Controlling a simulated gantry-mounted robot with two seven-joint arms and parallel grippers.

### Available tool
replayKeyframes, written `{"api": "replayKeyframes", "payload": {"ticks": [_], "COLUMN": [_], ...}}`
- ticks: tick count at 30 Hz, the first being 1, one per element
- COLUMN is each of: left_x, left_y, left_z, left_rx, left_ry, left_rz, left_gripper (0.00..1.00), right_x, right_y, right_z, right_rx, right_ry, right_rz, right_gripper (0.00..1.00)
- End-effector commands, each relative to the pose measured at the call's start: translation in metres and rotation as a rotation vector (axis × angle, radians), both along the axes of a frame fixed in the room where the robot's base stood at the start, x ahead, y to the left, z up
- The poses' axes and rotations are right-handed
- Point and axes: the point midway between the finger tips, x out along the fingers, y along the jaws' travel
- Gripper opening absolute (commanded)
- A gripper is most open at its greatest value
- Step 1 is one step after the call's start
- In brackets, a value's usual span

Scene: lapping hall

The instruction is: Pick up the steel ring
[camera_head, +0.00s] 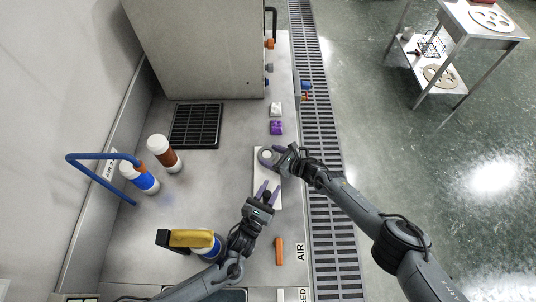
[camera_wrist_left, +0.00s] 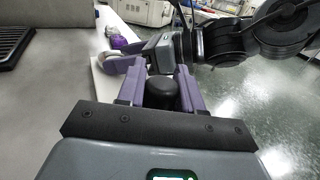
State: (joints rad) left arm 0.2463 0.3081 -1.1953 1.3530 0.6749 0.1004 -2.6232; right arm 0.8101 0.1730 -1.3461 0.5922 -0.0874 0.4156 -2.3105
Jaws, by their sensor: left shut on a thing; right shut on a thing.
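The steel ring (camera_head: 265,155) looks like a small pale round piece at the top of a white board (camera_head: 274,202) in the head view. My right gripper (camera_head: 267,156) is shut on it, with the fingers hiding part of it. My left gripper (camera_head: 266,188) is over the lower part of the board, its purple fingers pointing toward the right gripper. In the left wrist view a short black cylinder (camera_wrist_left: 160,92) stands between the left fingers, which are shut on it. The right gripper shows just beyond, at the board's far end.
An orange piece (camera_head: 279,250) lies near the front. A black grate (camera_head: 196,125) lies before a large cabinet (camera_head: 195,50).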

Motion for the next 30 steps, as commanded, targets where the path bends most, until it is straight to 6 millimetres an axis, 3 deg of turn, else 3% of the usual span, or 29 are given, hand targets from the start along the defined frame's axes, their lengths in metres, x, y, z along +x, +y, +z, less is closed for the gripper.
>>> {"api": "replayKeyframes", "payload": {"ticks": [5, 11, 30], "left_x": [-0.001, -0.001, 0.000], "left_y": [-0.002, -0.001, 0.001], "left_z": [-0.001, -0.001, -0.002], "left_rx": [-0.001, -0.001, 0.003], "left_ry": [0.002, 0.002, 0.003], "left_rz": [-0.004, -0.003, 0.000], "left_gripper": [0.00, 0.00, 0.00], "right_x": [-0.001, 0.001, 0.001], "right_y": [-0.003, -0.003, -0.001], "right_z": [-0.001, 0.012, 0.094], "right_rx": [-0.006, -0.003, -0.002], "right_ry": [0.004, 0.000, -0.002], "right_rz": [-0.003, -0.001, -0.001], "right_gripper": [0.30, 0.30, 0.30]}}
